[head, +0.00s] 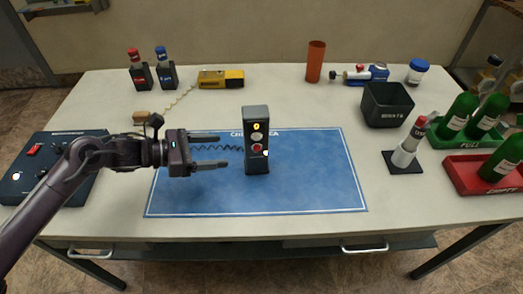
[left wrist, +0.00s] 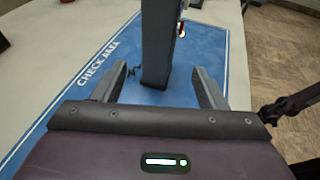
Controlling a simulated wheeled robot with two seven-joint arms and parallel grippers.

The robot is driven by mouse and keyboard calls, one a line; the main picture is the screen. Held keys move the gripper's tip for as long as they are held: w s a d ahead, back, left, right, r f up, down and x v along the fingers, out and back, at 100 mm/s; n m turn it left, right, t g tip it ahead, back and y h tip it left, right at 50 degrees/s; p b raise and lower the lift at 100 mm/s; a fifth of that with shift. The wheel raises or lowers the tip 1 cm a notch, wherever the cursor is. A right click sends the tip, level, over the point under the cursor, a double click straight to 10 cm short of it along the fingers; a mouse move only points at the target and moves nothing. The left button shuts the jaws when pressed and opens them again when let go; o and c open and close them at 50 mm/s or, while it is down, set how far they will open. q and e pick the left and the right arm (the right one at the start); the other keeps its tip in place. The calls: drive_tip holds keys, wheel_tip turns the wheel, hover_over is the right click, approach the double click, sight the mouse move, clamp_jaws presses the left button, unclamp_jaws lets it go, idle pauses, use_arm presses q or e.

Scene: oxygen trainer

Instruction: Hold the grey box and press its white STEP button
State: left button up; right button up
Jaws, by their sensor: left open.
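The grey box (head: 246,168) stands upright on the blue check-area mat (head: 300,190). Its front carries a yellow display at the top, a white button (head: 258,137), a red button and a small white spot at the right edge. My left gripper (head: 224,151) is open, just left of the box, with its fingers pointing at it. In the left wrist view, the box (left wrist: 157,45) rises ahead between the open fingers (left wrist: 162,72), and its button side faces right. I cannot see any contact. My right gripper is not in view.
A dark blue control box (head: 45,160) lies at the left. Red and blue bottles (head: 140,75), a yellow device (head: 221,78), an orange cup (head: 315,62) and a black bin (head: 388,105) stand behind. Green bottles in trays (head: 485,175) are at the right. The mat's front is clear.

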use_arm(q)
drive_tip(key=b, duration=0.4)
approach(252, 160)
drive_tip(key=w+f, duration=0.2)
drive_tip(key=shift+f, duration=0.4)
drive_tip(key=x, duration=0.5)
drive_tip(key=shift+w+d, duration=0.1)
drive_tip(key=shift+d, duration=0.25)
drive_tip(key=b+x, duration=0.3)
drive_tip(key=shift+w+d+f, duration=0.1)
drive_tip(key=shift+d+f, duration=0.2)
drive_tip(key=shift+w+d+b, duration=0.1)
drive_tip(key=shift+d+b, duration=0.15)
drive_tip(key=shift+b, duration=0.1)
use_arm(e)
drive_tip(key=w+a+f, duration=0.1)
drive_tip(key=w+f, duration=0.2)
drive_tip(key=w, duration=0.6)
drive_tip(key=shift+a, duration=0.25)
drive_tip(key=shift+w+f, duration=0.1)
use_arm(q)
drive_tip(key=c, duration=0.8)
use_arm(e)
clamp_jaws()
